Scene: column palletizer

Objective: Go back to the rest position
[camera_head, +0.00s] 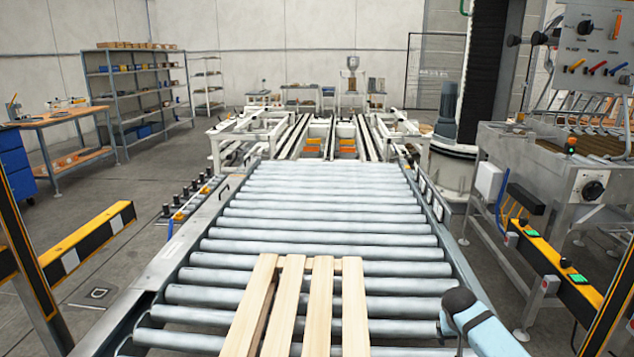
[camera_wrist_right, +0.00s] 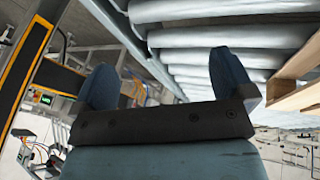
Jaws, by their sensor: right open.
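My right gripper (camera_wrist_right: 166,72) shows in the right wrist view with its two blue fingers spread apart. Nothing is between them. Past the fingers are the conveyor rollers and a frame. In the head view, part of my right arm (camera_head: 482,326) shows at the bottom right, over the right side of the conveyor; I cannot make out the fingers there. My left arm and gripper are in neither view.
A wooden pallet (camera_head: 291,302) lies on the roller conveyor (camera_head: 322,212) at its near end; its edge shows in the right wrist view (camera_wrist_right: 300,62). Yellow-black barriers flank both sides, one at left (camera_head: 88,240). A steel machine cabinet (camera_head: 580,195) stands right. The rollers beyond the pallet are clear.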

